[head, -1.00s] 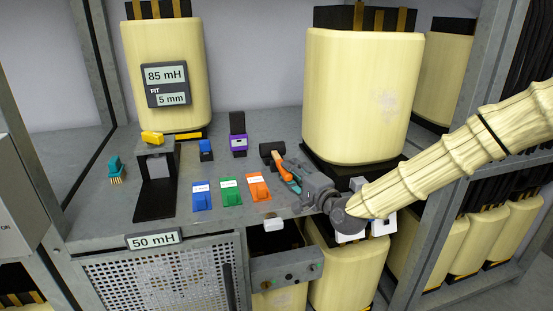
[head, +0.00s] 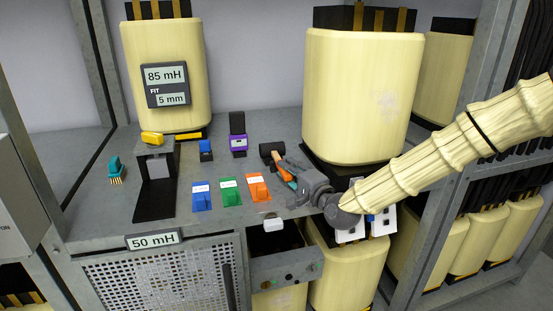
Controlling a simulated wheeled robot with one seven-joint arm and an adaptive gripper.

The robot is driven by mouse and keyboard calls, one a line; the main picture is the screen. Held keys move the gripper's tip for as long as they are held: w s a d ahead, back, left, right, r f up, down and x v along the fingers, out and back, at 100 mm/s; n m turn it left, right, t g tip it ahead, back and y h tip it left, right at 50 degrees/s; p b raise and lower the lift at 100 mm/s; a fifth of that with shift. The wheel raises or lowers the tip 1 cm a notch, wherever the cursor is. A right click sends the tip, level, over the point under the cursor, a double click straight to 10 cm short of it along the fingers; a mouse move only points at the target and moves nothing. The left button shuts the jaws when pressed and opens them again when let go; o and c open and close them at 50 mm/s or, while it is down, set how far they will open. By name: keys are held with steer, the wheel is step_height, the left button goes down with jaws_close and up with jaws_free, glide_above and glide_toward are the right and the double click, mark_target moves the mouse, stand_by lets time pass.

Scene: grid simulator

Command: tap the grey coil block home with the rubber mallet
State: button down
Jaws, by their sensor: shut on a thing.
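The rubber mallet has a black head (head: 272,148) and an orange handle (head: 279,161). It lies on the grey bench in front of the large right-hand coil. My gripper (head: 290,174) is low over the bench and shut on the mallet's handle, with its fingers hiding much of the handle. The grey coil block (head: 158,168) sits in a black stand (head: 155,202) to the left, under a yellow piece (head: 152,138). How deep the block is seated is hard to tell.
Blue (head: 202,200), green (head: 231,194) and orange (head: 257,189) labelled pieces lie between stand and gripper. A purple clamp-like item (head: 238,142) and a teal brush (head: 116,170) are on the bench. A display (head: 167,85) reads 85 mH, fit 5 mm. An open drawer (head: 285,268) is below.

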step_height(320, 180, up, 7)
steer(key=p, duration=0.3)
stand_by(0.8)
steer(key=shift+r, duration=0.1)
